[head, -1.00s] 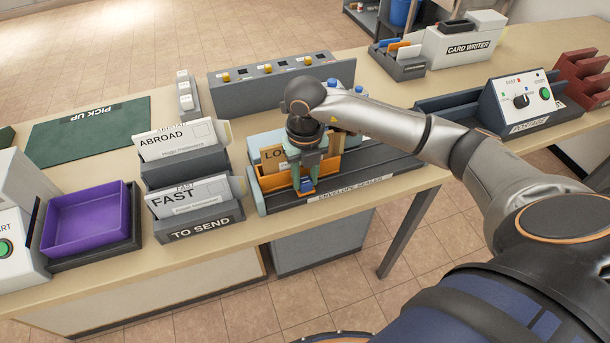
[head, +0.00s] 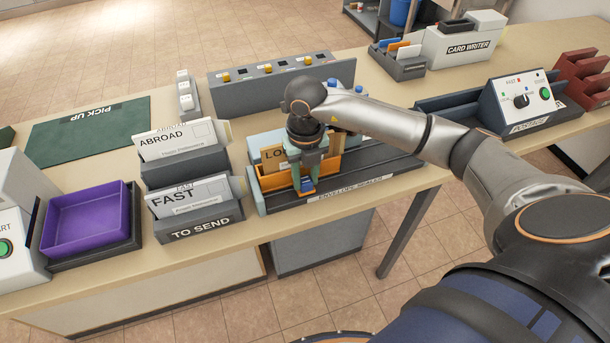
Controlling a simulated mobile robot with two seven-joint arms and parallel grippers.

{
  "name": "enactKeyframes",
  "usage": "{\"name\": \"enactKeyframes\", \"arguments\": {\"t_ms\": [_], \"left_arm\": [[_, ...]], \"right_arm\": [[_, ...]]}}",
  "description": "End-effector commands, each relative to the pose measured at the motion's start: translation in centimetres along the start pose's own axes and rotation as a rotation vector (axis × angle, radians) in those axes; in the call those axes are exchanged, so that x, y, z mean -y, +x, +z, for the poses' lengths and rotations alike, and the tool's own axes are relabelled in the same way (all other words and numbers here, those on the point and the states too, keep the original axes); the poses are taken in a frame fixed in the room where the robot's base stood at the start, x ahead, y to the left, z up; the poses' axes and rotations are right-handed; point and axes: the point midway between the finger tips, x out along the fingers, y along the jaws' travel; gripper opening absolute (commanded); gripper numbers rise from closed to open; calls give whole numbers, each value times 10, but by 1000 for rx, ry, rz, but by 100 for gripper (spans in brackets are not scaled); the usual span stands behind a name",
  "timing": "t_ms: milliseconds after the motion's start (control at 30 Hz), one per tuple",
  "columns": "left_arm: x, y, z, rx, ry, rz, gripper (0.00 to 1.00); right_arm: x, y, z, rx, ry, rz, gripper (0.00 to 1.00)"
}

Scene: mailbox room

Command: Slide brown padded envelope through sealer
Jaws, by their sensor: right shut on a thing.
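The envelope sealer (head: 385,172) is a long, dark grey station on the counter's front edge. An orange carriage (head: 276,182) stands at its left part. A brown envelope (head: 272,157) stands upright in the carriage, with a label starting "LO"; my gripper hides the rest. My right gripper (head: 307,188) points down in front of the carriage. It is shut on a small blue handle (head: 307,184) at the carriage's front. My left gripper is not in view.
The "TO SEND" rack (head: 200,232) with white FAST and ABROAD envelopes stands just left of the sealer. A purple tray (head: 88,222) lies further left. A grey unit with yellow knobs (head: 280,86) stands behind. The postage machine (head: 520,100) stands at right.

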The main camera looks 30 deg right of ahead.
Motion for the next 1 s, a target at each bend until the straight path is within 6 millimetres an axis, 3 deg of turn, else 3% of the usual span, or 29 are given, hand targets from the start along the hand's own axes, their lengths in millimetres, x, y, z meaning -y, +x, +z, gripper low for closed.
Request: {"name": "enactKeyframes", "arguments": {"t_ms": [367, 1000], "left_arm": [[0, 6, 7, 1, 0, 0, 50], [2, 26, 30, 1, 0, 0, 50]], "right_arm": [[38, 1, 1, 3, 4, -2, 0], [158, 1, 1, 5, 6, -3, 0]]}}
